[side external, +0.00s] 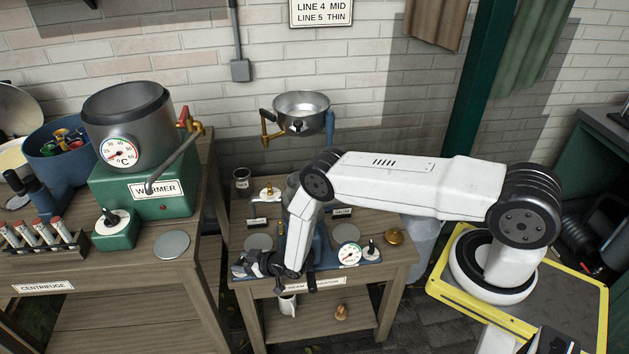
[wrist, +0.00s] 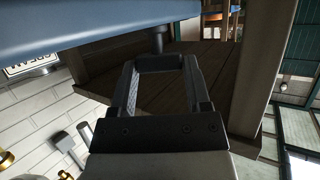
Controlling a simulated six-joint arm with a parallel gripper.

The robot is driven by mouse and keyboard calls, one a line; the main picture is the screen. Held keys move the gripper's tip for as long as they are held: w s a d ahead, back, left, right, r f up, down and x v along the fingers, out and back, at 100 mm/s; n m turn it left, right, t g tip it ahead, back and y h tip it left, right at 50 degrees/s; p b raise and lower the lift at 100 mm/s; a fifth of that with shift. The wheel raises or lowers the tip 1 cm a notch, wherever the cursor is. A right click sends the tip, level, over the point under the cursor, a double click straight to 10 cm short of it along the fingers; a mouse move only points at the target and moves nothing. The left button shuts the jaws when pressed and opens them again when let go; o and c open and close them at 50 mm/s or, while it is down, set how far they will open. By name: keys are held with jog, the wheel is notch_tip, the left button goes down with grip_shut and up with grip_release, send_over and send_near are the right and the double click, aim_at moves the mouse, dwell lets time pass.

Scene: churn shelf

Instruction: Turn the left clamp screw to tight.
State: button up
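My gripper (side external: 258,264) is at the left front corner of the separator table, by the blue base (side external: 335,262). In the wrist view its two dark fingers (wrist: 159,68) stand apart below the blue base (wrist: 100,22). A dark upright screw stem (wrist: 158,40) shows just past the fingertips, under the base, and looks like the left clamp screw. A grey bar seems to span the gap between the fingertips. I cannot tell whether the fingers press on it. In the side view the gripper hides this screw. Another dark screw (side external: 312,284) hangs at the table's front edge.
A table leg (wrist: 262,65) rises right of the fingers. The warmer bench (side external: 200,290) stands left.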

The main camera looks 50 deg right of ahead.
grip_shut()
jog(key=shift+a+m+h, duration=0.15)
jog(key=shift+m+h, duration=0.55)
jog(key=shift+h, duration=0.1)
jog(key=shift+a+m+h, duration=0.15)
jog(key=shift+m+h, duration=1.05)
jog(key=shift+h, duration=0.2)
jog(key=shift+a+m+h, duration=0.15)
jog(key=shift+m+h, duration=1.05)
jog(key=shift+h, duration=0.2)
jog(key=shift+w+a+m+g+h, duration=0.1)
jog(key=shift+m+g+h, duration=0.65)
jog(key=shift+m+h, duration=0.6)
jog(key=shift+w+a+m+g+h, duration=0.1)
jog(key=shift+m+g+h, duration=0.65)
jog(key=shift+m+h, duration=0.6)
jog(key=shift+m+g+h, duration=0.3)
jog(key=o, duration=0.6)
grip_release()
jog(key=shift+c, duration=0.2)
jog(key=shift+s+a, duration=0.1)
